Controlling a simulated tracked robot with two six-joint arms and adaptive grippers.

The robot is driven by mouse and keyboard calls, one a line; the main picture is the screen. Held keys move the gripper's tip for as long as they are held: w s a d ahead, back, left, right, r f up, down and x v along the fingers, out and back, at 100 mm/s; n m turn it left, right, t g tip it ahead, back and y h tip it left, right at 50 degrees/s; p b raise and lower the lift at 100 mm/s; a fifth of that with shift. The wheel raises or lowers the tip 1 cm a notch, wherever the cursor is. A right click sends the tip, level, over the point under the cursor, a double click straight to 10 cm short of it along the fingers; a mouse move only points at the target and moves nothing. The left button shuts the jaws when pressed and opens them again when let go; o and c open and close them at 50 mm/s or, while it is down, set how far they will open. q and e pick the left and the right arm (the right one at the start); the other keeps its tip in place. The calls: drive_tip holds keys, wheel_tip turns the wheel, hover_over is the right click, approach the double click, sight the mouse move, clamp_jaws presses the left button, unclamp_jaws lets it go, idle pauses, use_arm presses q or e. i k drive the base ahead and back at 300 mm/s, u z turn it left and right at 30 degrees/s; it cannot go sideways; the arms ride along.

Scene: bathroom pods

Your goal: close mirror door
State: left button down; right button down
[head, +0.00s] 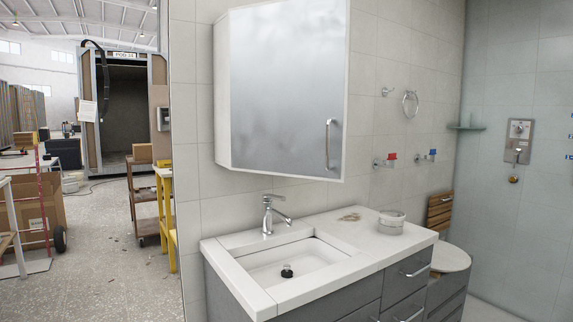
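The mirror cabinet (222,95) hangs on the tiled wall above the sink, in the upper middle of the head view. Its mirror door (280,85) has a white frame and a cloudy reflective face. A vertical metal bar handle (328,145) sits near the lower right of the door. The door appears swung outward, with its right, handle edge nearer to me than its left edge. The door hides the cabinet's inside, so I cannot tell exactly how wide the gap is. Neither of my grippers is in view.
Below the door stands a grey vanity with a white sink (236,271), a chrome faucet (268,214) and a small round container (391,222). A towel ring (410,104) and red and blue valves are to the right. Open floor and a yellow stand (168,215) are to the left.

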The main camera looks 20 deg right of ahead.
sight(289, 61)
drive_tip(key=u, duration=2.55)
drive_tip(key=i, duration=0.15)
drive_tip(key=z, duration=2.15)
drive_tip(key=k, duration=0.3)
drive_tip(key=u, duration=1.6)
drive_tip(key=k, duration=0.5)
drive_tip(key=z, duration=4.95)
drive_tip(key=k, duration=0.2)
drive_tip(key=u, duration=1.95)
drive_tip(key=i, duration=1.05)
drive_tip(key=z, duration=0.15)
